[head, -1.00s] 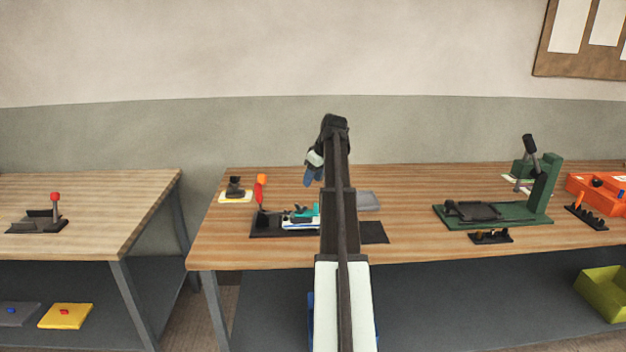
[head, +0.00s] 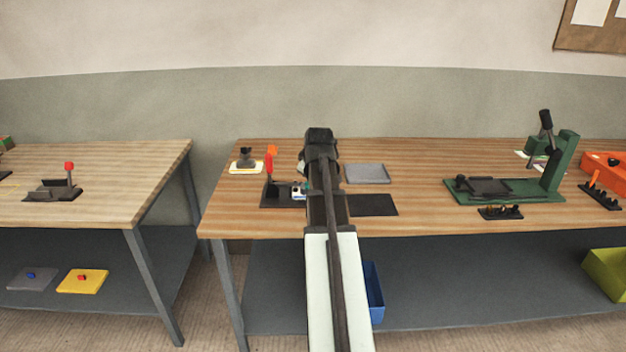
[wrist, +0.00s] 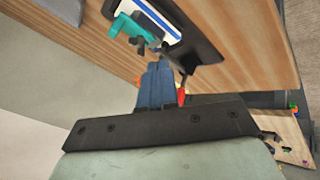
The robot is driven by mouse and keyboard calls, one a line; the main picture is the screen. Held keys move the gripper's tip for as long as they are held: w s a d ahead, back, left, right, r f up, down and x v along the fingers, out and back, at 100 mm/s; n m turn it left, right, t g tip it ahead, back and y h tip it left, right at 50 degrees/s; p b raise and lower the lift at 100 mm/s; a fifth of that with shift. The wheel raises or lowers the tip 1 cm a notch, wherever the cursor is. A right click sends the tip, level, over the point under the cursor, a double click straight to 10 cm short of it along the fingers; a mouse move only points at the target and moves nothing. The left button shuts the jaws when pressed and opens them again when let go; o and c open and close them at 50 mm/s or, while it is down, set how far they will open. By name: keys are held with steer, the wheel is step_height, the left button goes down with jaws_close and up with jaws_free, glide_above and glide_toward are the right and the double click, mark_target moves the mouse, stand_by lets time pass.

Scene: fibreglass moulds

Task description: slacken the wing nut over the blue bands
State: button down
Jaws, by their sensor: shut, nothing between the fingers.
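In the wrist view a white block with blue bands (wrist: 150,14) lies on a dark base (wrist: 200,40). A teal clamp piece (wrist: 127,27) reaches over it, with a small dark part (wrist: 140,43) that looks like the wing nut. My gripper (wrist: 158,68) has blue fingers, shut and empty, pointing towards that dark part; I cannot tell whether they touch it. In the head view the dark base (head: 270,201), its red lever (head: 268,165) and part of the white block (head: 298,193) show left of my arm. My arm hides the fingertips and wing nut there.
A red part (wrist: 181,96) is close beside my fingers in the wrist view. A small dark item on a yellow-edged plate (head: 246,168) stands behind the base.

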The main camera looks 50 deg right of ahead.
steer(key=x, duration=1)
steer(key=shift+r, duration=0.1)
steer(key=shift+w+d, duration=0.2)
steer(key=shift+d, duration=0.35)
steer(key=shift+w+d, duration=0.15)
steer(key=shift+d, duration=0.4)
steer(key=shift+w+d, duration=0.2)
steer(key=shift+d, duration=0.65)
steer(key=shift+d, duration=0.9)
steer(key=shift+s, duration=0.1)
